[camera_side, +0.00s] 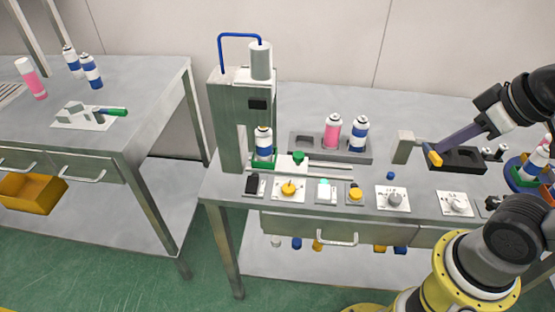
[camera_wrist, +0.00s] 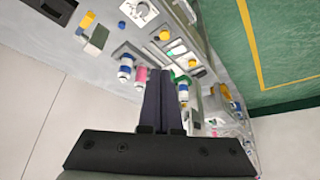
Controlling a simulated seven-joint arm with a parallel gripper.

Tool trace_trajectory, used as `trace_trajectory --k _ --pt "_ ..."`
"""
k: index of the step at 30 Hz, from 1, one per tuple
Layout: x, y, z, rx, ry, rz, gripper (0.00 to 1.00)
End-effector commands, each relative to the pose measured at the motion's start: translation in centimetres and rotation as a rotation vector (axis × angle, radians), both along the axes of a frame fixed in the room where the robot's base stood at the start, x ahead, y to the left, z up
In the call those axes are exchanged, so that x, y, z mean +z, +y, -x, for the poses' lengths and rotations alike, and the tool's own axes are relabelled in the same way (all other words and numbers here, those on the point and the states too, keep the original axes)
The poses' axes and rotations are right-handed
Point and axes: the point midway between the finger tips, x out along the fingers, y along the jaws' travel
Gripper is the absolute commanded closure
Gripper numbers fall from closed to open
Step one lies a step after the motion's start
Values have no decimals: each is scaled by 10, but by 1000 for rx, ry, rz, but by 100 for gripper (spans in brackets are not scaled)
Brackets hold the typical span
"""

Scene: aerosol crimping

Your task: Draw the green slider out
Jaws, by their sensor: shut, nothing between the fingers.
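The green slider (camera_side: 298,158) shows as a green knob and a green carriage under the press (camera_side: 229,120). A blue-and-white can (camera_side: 264,144) stands upright on the carriage, and pale rails run right from it. In the wrist view, green of the slider (camera_wrist: 182,79) shows just right of my fingers, partly hidden by them. My gripper (camera_side: 441,147) is at the right of the bench in the side view, well apart from the slider. Its long fingers, also in the wrist view (camera_wrist: 160,76), are shut together and hold nothing.
A grey tray (camera_side: 302,147) behind the rails holds a pink can (camera_side: 332,132) and a blue-and-white can (camera_side: 359,134). A grey post with an orange-ended lever (camera_side: 433,159) stands near my fingertips. Several knobs and switches line the bench front, including a yellow knob (camera_side: 289,188).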

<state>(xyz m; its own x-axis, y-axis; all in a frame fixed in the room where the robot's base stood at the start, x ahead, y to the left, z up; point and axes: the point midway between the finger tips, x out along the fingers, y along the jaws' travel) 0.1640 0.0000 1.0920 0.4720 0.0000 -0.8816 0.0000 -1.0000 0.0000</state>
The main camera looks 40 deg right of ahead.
Motion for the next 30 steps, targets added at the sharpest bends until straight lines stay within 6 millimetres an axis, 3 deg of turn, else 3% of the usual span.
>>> trace_trajectory --k 5,11,14,17,24,30 --pt "0 0 0 0 0 0 100" --pt "-1 0 2 41 8 22 68" --pt "18 0 -6 116 -18 63 50" --pt "40 1 -26 198 -14 106 32" --pt "71 6 -88 373 48 176 31" --pt "75 16 -158 521 129 216 31"
